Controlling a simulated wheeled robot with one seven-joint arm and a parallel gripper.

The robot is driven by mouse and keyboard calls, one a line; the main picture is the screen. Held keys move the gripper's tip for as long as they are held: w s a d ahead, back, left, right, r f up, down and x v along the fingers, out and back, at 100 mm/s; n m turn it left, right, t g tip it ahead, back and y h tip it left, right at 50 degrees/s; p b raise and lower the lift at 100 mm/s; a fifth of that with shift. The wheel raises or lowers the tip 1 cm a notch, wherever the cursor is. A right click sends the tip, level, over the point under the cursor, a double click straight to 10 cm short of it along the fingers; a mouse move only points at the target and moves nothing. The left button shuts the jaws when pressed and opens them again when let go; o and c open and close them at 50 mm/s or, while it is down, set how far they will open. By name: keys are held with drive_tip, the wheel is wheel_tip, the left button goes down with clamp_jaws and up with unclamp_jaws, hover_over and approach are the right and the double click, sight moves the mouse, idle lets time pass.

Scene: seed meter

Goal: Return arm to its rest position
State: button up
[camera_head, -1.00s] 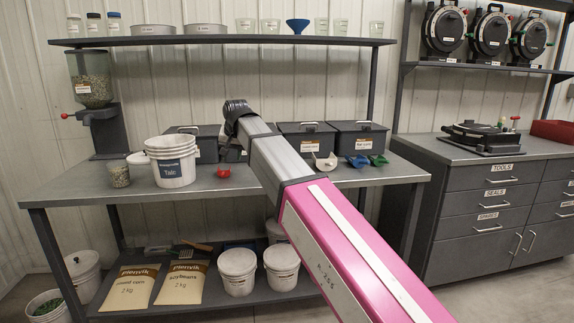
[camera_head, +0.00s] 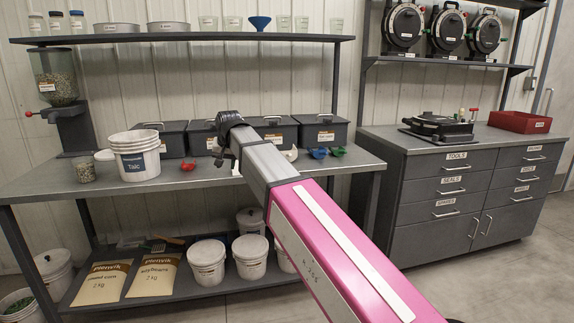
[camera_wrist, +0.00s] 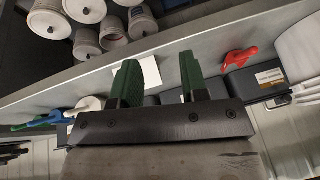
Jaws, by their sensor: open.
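My gripper shows in the wrist view (camera_wrist: 158,82) with its two green-padded fingers spread apart and nothing between them. A small white card or paper on the bench shows just behind the fingers. In the head view my grey and pink arm reaches over the workbench (camera_head: 90,190), and its dark end hides the gripper's fingers. The arm's end stands in front of the row of dark lidded bins (camera_head: 320,133).
A white Talc bucket (camera_head: 136,156) and a red scoop (camera_head: 188,165) stand on the bench left of the arm. Blue and green scoops (camera_head: 318,153) lie to its right. A drawer cabinet (camera_head: 460,190) stands at right. Bare floor shows at lower right.

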drive_tip(key=s+d+f+g+h, duration=0.2)
drive_tip(key=d+f, duration=1.9)
drive_tip(key=s+d+f+g, duration=0.1)
drive_tip(key=s+d+f, duration=0.6)
drive_tip(key=d+f, duration=0.2)
drive_tip(key=s+d+f+m, duration=0.1)
drive_tip(key=s+d+f, duration=0.6)
drive_tip(key=d+f, duration=0.2)
drive_tip(key=shift+s+d+g, duration=0.3)
drive_tip(key=shift+d+g, duration=0.1)
drive_tip(key=shift+d, duration=0.35)
